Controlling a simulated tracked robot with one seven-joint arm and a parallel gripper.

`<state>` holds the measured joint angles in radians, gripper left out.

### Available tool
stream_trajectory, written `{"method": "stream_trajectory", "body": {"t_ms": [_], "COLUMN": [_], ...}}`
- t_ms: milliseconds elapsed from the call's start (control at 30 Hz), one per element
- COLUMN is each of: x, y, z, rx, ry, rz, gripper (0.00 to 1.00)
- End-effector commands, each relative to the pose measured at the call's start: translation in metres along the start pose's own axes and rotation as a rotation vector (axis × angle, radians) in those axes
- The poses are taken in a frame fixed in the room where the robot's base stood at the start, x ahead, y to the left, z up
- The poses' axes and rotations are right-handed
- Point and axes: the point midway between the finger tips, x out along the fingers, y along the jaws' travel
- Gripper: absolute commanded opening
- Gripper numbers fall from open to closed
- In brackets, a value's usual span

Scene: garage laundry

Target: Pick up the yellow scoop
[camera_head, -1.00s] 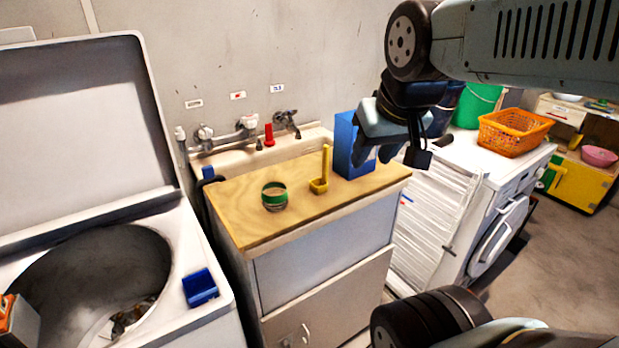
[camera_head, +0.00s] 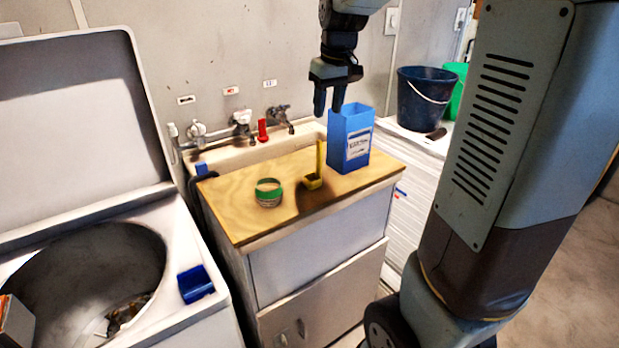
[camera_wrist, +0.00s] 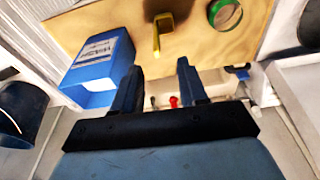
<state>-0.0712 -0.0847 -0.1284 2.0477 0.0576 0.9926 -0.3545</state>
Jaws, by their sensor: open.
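The yellow scoop (camera_head: 313,180) stands on the wooden counter top (camera_head: 234,197), its handle pointing up. It lies between a green-rimmed jar and a blue box. My gripper (camera_head: 329,112) is open and empty, pointing down above the back of the counter, higher than the scoop's handle. In the wrist view the scoop (camera_wrist: 158,40) shows beyond the fingertips of my gripper (camera_wrist: 160,72), apart from them.
The blue box (camera_head: 350,140) stands close to the right of the scoop. The green-rimmed jar (camera_head: 268,193) is to its left. Behind are a sink with taps (camera_head: 243,122) and a red object (camera_head: 262,130). A dark bucket (camera_head: 424,97) stands further right. The counter's front left is clear.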

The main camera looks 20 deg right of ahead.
Motion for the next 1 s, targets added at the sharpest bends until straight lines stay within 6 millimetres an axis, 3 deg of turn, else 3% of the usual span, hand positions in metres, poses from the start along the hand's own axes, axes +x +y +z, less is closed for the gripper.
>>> {"method": "stream_trajectory", "body": {"t_ms": [100,300,800,1000], "x": [0.014,0.026,0.100,0.112], "y": [0.006,0.009,0.008,0.008], "z": [-0.019,-0.032,-0.028,-0.028], "rx": [-0.023,-0.041,-0.043,-0.043], "ry": [-0.026,-0.045,-0.048,-0.045], "rz": [-0.006,-0.011,-0.012,-0.011], "gripper": [0.43,0.43,0.43,0.43]}}
